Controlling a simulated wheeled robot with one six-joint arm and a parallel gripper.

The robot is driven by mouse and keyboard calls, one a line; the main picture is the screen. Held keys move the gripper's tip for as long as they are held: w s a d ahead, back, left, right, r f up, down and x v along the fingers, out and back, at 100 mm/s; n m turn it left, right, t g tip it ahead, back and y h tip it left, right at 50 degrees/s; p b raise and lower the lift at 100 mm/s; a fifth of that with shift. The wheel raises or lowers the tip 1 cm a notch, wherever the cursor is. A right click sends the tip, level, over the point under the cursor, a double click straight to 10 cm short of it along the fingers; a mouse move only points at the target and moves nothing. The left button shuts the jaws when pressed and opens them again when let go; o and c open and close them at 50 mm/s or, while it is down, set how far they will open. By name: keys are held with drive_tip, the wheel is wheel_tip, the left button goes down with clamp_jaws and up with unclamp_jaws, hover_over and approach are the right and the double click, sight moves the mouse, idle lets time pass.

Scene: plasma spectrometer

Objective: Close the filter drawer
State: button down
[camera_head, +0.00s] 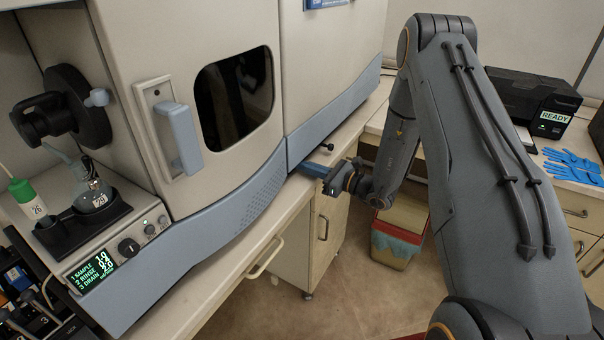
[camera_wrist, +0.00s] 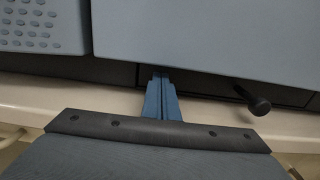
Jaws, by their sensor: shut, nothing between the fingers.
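The filter drawer appears as a dark, low front (camera_wrist: 205,86) under the blue-grey panel of the spectrometer in the wrist view. A black knob (camera_wrist: 256,101) sticks out from it on the right; the knob also shows in the head view (camera_head: 327,147). My gripper (camera_wrist: 161,77) is shut and empty, its blue fingers pointing at the dark front left of the knob. The fingertips are at or very near the front; I cannot tell whether they touch. In the head view my gripper (camera_head: 304,168) reaches the machine's base. How far the drawer stands out is hard to tell.
The spectrometer (camera_head: 355,55) stands on a pale bench (camera_head: 225,283), whose narrow front strip runs below my gripper. A printer (camera_head: 530,100) and blue gloves (camera_head: 575,164) lie on the right bench. A bin (camera_head: 398,235) stands on the floor below.

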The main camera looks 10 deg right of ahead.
drive_tip(key=shift+w+a+r, duration=0.1)
drive_tip(key=shift+w+r, duration=0.05)
drive_tip(key=shift+w, duration=0.1)
drive_tip(key=b+v, duration=0.3)
drive_tip(key=v, duration=1.1)
drive_tip(key=s+a+r+n+g+h, duration=0.1)
drive_tip(key=s+a+n+g, duration=0.5)
drive_tip(key=s, duration=0.2)
drive_tip(key=s+a+r+n+g+h, duration=0.1)
drive_tip(key=s+a+n+g+h, duration=0.1)
drive_tip(key=s+a+n+g, duration=0.55)
drive_tip(key=s+d+n+h, duration=0.4)
drive_tip(key=s+h, duration=0.1)
drive_tip(key=s, duration=0.4)
drive_tip(key=d+r+n+t+h, duration=0.3)
drive_tip(key=d+n+h, duration=0.2)
drive_tip(key=n, duration=0.3)
drive_tip(key=shift+w+r+h, duration=0.15)
drive_tip(key=shift+r+h, duration=0.15)
drive_tip(key=shift+h, duration=0.1)
